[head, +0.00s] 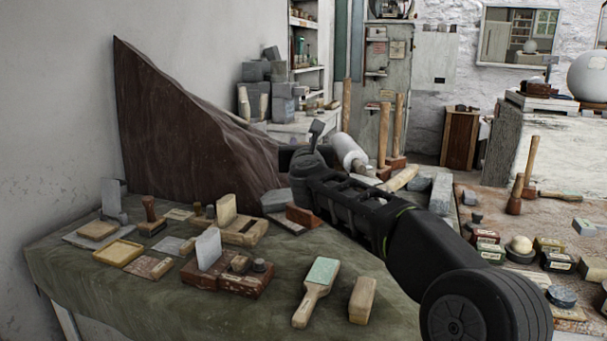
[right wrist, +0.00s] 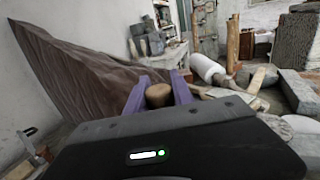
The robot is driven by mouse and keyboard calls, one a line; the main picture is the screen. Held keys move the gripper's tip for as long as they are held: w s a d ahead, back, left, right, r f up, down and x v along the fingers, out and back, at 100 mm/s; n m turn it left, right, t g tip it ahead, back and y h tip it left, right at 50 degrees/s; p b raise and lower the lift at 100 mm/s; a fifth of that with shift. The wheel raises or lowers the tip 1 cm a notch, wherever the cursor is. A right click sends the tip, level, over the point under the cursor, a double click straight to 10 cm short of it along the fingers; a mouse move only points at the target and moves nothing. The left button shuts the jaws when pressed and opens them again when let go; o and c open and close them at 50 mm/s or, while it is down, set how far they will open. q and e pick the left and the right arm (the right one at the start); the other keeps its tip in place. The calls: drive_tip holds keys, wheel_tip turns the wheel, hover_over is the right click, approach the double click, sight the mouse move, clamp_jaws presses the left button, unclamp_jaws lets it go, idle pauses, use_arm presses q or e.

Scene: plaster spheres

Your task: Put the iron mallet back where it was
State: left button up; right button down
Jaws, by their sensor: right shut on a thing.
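My right gripper (head: 302,146) reaches in from the right, above the far right part of the green-covered table (head: 110,300). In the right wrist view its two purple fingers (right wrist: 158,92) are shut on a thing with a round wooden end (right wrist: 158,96). This looks like the handle end of the iron mallet, seen nearly end-on. Its head is not clearly visible. In the head view my arm and gripper hide most of it. The gripper is raised in front of the dark brown draped slab (head: 190,125). My left gripper is not in view.
A wooden float with a green face (head: 320,275) and a wooden block (head: 362,300) lie at the table's front. Small blocks and boxes crowd its left and middle. Another cluttered surface lies right.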

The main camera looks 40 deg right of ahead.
drive_tip(key=shift+f+b, duration=0.55)
drive_tip(key=shift+f, duration=1.15)
drive_tip(key=shift+f+b, duration=0.75)
drive_tip(key=shift+f, duration=1.1)
drive_tip(key=shift+f, duration=0.15)
drive_tip(key=c, duration=1.1)
unclamp_jaws()
drive_tip(key=shift+f, duration=0.2)
drive_tip(key=shift+a+r, duration=0.1)
drive_tip(key=shift+r, duration=0.05)
drive_tip(key=b+v, duration=0.1)
drive_tip(key=v, duration=1.1)
